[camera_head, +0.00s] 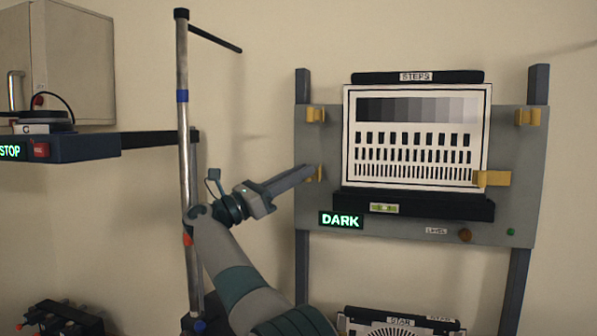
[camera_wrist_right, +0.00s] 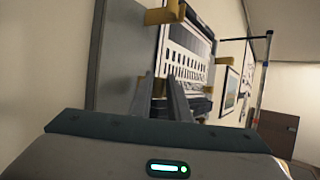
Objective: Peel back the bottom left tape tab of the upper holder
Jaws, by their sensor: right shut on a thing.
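The upper holder is a grey panel (camera_head: 400,232) carrying a test chart (camera_head: 415,140) marked STEPS. A small yellow bottom left tape tab (camera_head: 319,176) shows at the tip of my right gripper (camera_head: 312,171), left of the chart and apart from its edge. The gripper is shut on this tab, and its fingers hide part of it. In the right wrist view the tab (camera_wrist_right: 159,88) shows by the fingertips. The top left tab (camera_head: 316,115) and top right tab (camera_head: 528,117) sit beside the chart. The bottom right tab (camera_head: 492,179) lies across the chart's edge. My left gripper is out of view.
A dark ledge (camera_head: 460,207) with a level runs under the chart, beside a lit DARK sign (camera_head: 341,220). A metal pole (camera_head: 183,120) stands left of my right arm. A lower chart (camera_head: 400,322) is at the bottom. A shelf (camera_head: 85,146) with a STOP sign is at left.

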